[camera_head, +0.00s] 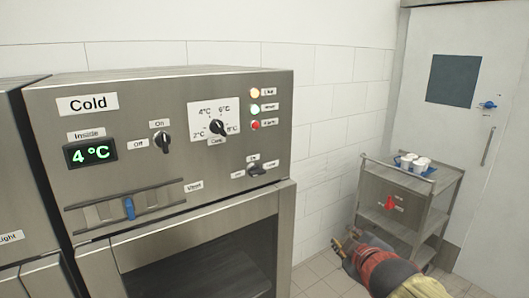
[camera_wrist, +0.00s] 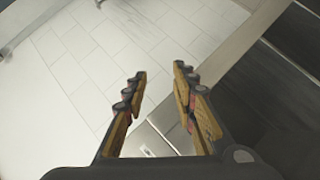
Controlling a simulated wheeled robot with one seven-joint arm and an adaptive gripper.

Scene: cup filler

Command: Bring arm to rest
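My arm reaches in from the lower right of the head view, with my gripper (camera_head: 343,243) low in front of the tiled wall, between the steel cold unit (camera_head: 215,170) and the cart. In the wrist view my gripper (camera_wrist: 158,78) has its two padded fingers apart with nothing between them. Pale tiles and a light metal surface show beyond the fingers. No object touches the fingertips there.
A dark panel (camera_wrist: 265,90) lies right of the fingers.

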